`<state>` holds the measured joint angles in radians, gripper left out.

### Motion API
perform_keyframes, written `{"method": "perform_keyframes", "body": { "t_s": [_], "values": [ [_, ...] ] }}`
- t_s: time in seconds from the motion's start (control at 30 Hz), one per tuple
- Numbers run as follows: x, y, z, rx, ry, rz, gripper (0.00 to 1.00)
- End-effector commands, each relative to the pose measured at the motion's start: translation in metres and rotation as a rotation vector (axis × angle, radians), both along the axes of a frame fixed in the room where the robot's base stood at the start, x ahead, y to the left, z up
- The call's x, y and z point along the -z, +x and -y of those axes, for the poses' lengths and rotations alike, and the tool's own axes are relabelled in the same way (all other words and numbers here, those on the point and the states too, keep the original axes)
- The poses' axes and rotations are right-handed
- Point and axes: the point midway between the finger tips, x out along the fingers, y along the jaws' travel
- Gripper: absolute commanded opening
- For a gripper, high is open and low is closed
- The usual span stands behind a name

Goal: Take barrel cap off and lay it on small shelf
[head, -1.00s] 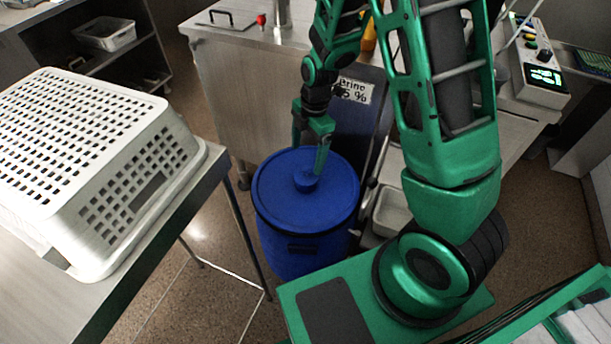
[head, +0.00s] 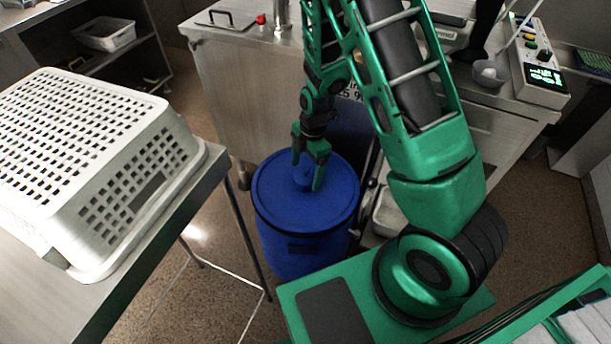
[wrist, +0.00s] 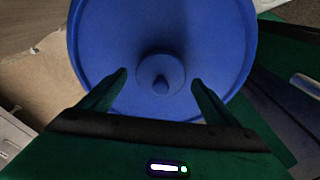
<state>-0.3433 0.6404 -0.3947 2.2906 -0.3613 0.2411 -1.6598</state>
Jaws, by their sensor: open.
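The blue barrel (head: 290,262) stands on the floor in the middle of the head view. Its round blue cap (head: 275,205) sits on top, with a raised knob (head: 302,176) at the centre. The cap fills the upper part of the wrist view (wrist: 115,45), and its knob (wrist: 161,77) shows between and just beyond the fingertips. My gripper (head: 306,178) is open and points down over the knob, a finger on either side of it. In the wrist view the fingers (wrist: 158,78) appear apart from the knob. I cannot make out the small shelf for certain.
A white perforated basket (head: 95,140) lies on a steel table (head: 130,290) at the left. A steel counter (head: 235,95) stands behind the barrel. A pale bin (head: 388,215) is close on the barrel's right. Shelving (head: 135,62) with a tray stands at the back left.

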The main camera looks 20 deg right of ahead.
Motion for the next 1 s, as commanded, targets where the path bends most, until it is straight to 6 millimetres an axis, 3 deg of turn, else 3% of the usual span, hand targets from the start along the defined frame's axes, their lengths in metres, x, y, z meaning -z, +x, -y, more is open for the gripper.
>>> {"method": "perform_keyframes", "body": {
  "t_s": [0.07, 0.1, 0.27, 0.77, 1.0],
  "values": [
    [0.0, 0.0, 0.0, 0.0, 0.0, 0.0, 0.84],
    [0.0, 0.0, 0.0, 0.0, 0.0, 0.0, 0.79],
    [0.0, 0.0, 0.0, 0.0, 0.0, 0.0, 0.41],
    [-0.004, 0.0, 0.0, 0.0, 0.001, 0.001, 0.39],
    [-0.028, 0.001, -0.001, -0.001, 0.003, 0.003, 0.39]
  ]
}}
